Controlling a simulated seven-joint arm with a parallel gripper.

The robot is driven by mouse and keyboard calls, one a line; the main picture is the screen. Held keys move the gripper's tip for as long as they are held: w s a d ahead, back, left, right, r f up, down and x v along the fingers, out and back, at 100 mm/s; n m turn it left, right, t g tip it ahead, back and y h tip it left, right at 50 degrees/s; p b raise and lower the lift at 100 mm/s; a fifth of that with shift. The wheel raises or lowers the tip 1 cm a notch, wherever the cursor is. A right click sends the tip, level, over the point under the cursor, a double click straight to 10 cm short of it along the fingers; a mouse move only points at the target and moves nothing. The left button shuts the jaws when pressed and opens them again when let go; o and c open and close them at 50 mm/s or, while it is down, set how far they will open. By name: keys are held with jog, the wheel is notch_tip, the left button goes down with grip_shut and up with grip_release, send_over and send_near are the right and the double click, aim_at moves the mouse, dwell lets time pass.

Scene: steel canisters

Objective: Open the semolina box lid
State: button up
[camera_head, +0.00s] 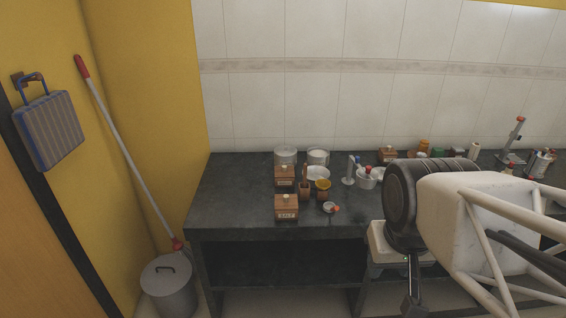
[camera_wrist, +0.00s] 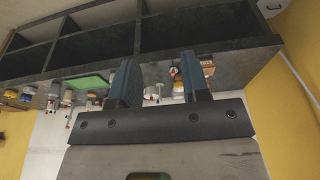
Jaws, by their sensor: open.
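Several small brown wooden boxes with lids and pale knobs stand on the dark counter. The front one (camera_head: 286,208) has a label that seems to read SALT. Another box (camera_head: 284,176) stands just behind it, its label too small to read. A third (camera_head: 388,154) is farther back to the right. I cannot tell which is the semolina box. The visible lids look shut. My gripper (camera_wrist: 158,62) is open and empty, its two fingers apart in the wrist view. In that view a wooden box (camera_wrist: 208,68) shows beyond the right finger, apart from it and partly hidden.
Two steel canisters (camera_head: 285,155) stand behind the boxes. My arm hides part of the counter's right side. The counter's left end is clear.

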jog(key=shift+o, duration=0.5)
jog(key=w+a+r+m, duration=0.1)
jog(key=w+r, duration=0.2)
jog(key=w, duration=0.6)
jog(key=w+a+r+m, duration=0.1)
jog(key=w+r, duration=0.1)
jog(key=w, duration=0.6)
jog(key=m+g, duration=0.3)
jog(key=m, duration=0.4)
send_over(284, 166)
jog(key=f, duration=2.2)
jog(key=shift+s+d, duration=0.2)
jog(key=shift+s, duration=0.05)
jog(key=shift+w+a+f, duration=0.1)
jog(key=shift+w+f, duration=0.05)
jog(key=shift+f, duration=0.1)
jog(key=shift+f, duration=0.15)
